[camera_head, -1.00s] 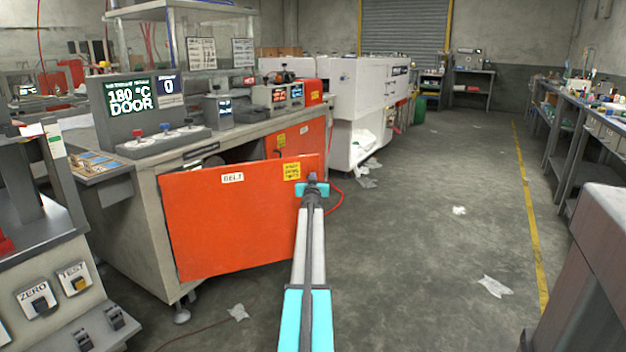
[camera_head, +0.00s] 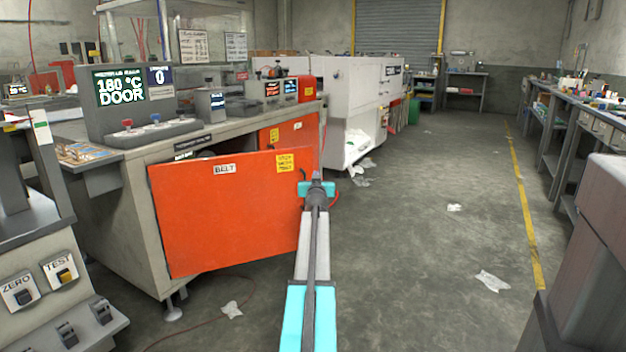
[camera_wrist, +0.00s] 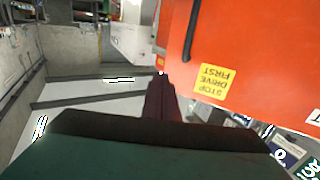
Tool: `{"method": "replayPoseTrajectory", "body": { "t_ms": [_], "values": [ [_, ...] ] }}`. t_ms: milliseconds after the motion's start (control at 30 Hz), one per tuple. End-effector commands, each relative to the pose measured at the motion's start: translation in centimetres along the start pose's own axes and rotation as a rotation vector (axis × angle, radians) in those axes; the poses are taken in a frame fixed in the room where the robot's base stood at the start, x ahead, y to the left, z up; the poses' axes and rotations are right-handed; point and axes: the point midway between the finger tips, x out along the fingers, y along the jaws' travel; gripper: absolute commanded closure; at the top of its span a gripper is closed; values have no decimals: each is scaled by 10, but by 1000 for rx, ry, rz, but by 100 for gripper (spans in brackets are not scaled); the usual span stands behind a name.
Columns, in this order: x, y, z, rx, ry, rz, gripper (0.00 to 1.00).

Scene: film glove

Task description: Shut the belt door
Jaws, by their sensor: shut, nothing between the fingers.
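The belt door (camera_head: 225,220) is an orange panel with a white BELT label and a yellow sticker. It stands ajar from the machine (camera_head: 110,210), with a dark gap showing above its top edge. My gripper (camera_head: 317,182) is shut and empty at the door's right edge, beside the yellow sticker. I cannot tell whether it touches the door. In the wrist view the door (camera_wrist: 260,60) fills the upper right, with a dark handle and a yellow STOP DRIVE FIRST sticker. The machine's screen (camera_head: 120,88) reads 180 °C DOOR.
A second orange panel (camera_head: 288,132) is on the machine behind the door. A console with ZERO and TEST buttons (camera_head: 40,285) stands at front left. A dark brown block (camera_head: 590,270) stands at front right. The floor (camera_head: 420,220) between is mostly clear, with white scraps.

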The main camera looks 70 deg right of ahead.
Motion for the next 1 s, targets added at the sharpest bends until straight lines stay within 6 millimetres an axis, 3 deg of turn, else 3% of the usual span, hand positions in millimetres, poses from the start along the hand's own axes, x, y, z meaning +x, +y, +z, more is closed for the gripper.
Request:
{"method": "replayPoseTrajectory", "body": {
  "t_ms": [300,767,867,1000],
  "values": [
    [-24,10,1,0,-1,-1,100],
    [-27,10,0,0,0,-1,100],
    [-28,7,3,1,-5,-6,100],
    [-31,-16,22,3,-35,-36,100]
  ]
}}
